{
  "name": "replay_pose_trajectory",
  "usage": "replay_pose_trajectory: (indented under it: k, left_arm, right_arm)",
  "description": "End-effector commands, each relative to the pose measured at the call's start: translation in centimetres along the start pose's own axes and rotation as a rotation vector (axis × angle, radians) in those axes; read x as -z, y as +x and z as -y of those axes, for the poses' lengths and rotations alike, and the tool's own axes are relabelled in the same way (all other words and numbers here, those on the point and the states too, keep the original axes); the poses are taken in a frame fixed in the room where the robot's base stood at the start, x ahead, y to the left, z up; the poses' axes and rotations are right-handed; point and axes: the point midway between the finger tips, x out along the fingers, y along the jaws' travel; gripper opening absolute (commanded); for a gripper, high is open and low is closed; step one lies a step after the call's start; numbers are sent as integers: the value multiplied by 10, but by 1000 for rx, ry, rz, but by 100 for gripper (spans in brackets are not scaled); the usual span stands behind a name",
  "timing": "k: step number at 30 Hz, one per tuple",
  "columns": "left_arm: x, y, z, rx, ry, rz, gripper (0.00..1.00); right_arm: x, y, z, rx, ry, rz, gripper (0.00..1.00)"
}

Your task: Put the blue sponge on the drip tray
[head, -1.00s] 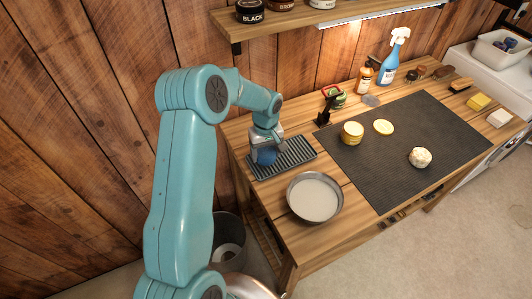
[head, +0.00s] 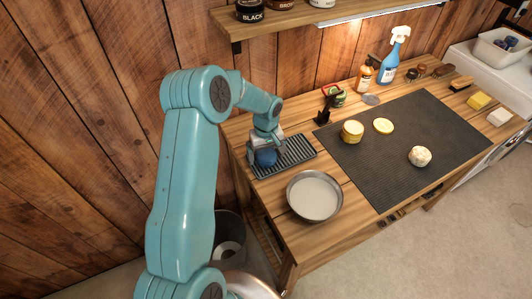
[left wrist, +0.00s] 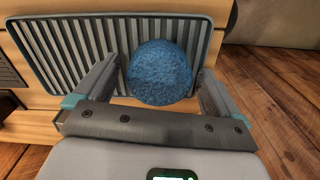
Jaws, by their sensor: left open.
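The blue sponge (head: 265,157) is round and rests on the ribbed grey drip tray (head: 298,152), near the tray's left end. In the left wrist view the sponge (left wrist: 160,72) lies against the ribs of the drip tray (left wrist: 50,45). My left gripper (head: 265,149) is just above the sponge. In the left wrist view the left gripper's fingers (left wrist: 158,84) stand apart on both sides of the sponge, with a gap visible at each side. My right gripper is not in view.
A metal bowl of pale liquid (head: 314,196) stands in front of the tray. A bucket (head: 229,235) is below the table's left side.

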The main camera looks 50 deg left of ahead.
Motion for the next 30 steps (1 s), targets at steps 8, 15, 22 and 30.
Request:
replay_pose_trajectory:
  k: [8, 15, 22, 30]
  left_arm:
    - [2, -58, -1, -5, -1, -8, 97]
    - [1, -105, -1, -2, 0, -4, 97]
    - [0, -119, 0, -1, -1, -1, 97]
    - [0, -119, 0, 0, 0, -2, 97]
  right_arm:
    - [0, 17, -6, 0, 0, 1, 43]
    - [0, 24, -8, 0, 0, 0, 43]
    - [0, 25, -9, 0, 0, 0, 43]
    - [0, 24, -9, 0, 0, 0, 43]
